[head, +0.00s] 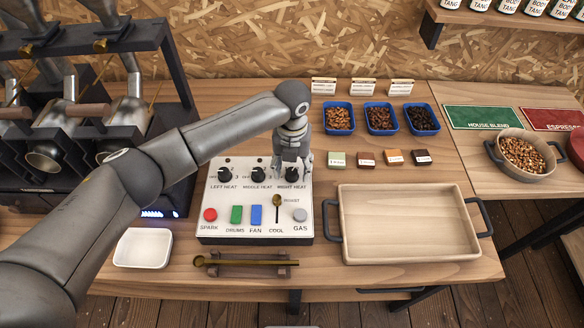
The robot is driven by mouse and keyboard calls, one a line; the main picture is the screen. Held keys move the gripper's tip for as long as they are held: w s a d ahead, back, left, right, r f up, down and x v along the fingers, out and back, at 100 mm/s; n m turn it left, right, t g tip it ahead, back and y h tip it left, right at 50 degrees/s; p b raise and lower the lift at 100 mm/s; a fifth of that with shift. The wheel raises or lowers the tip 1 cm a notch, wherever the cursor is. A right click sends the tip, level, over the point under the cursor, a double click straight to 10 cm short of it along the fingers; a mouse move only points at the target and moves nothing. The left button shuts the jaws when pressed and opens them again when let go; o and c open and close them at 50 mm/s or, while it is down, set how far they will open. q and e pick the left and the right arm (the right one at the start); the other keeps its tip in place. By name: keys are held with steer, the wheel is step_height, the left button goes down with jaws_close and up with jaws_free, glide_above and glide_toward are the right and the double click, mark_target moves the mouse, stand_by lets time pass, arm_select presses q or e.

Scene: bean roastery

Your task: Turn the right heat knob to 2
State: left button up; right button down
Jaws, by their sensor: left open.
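The white control box (263,232) stands on the wooden table in the head view. Three black knobs sit in its top row: the left heat knob (225,175), the middle heat knob (258,174) and the right heat knob (292,175). My left gripper (292,172) points down over the right heat knob, with its fingers around or just above it. It is open; whether the fingers touch the knob I cannot tell. The gripper hides most of the numbers around this knob, and its setting cannot be read. My right gripper is not in view.
A wooden tray (345,254) with dark handles lies right of the box. Blue bins of beans (339,130) and small cards stand behind. A brass scoop (240,262) lies in front, a white dish (143,263) at left. The roaster rack (172,75) is far left.

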mark_target(292, 171)
arm_select(q)
step_height(292, 171, up, 11)
stand_by(0.3)
stand_by(0.5)
